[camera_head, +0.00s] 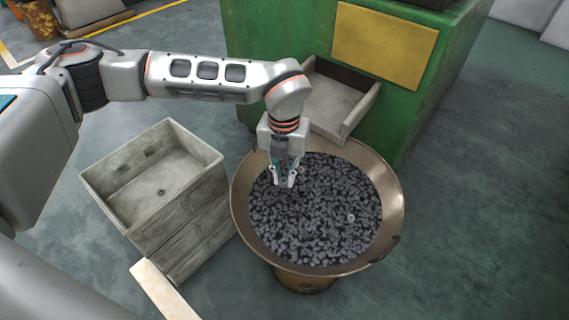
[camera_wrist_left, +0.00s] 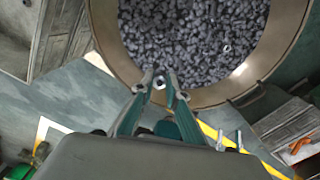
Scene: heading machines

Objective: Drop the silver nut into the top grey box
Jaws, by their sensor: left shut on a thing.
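My left gripper (camera_head: 285,184) points down over the left part of a wide metal bowl (camera_head: 392,222) full of dark pieces. It is shut on a small silver nut (camera_wrist_left: 159,83), seen between the fingertips in the left wrist view (camera_wrist_left: 160,76); the fingers mostly hide it in the head view. Another light, ring-like nut (camera_head: 351,217) lies on the dark pieces at the right of the bowl. The top grey box (camera_head: 188,200) is open, left of the bowl, stacked on another grey box (camera_head: 190,245). A small round thing (camera_head: 161,192) lies on its floor. My right gripper is out of view.
A green machine (camera_head: 270,40) with a yellow panel (camera_head: 384,46) stands behind the bowl. Its grey chute (camera_head: 335,100) juts out toward the bowl's back rim. The bowl's raised rim lies between my gripper and the top grey box. Floor at the right is clear.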

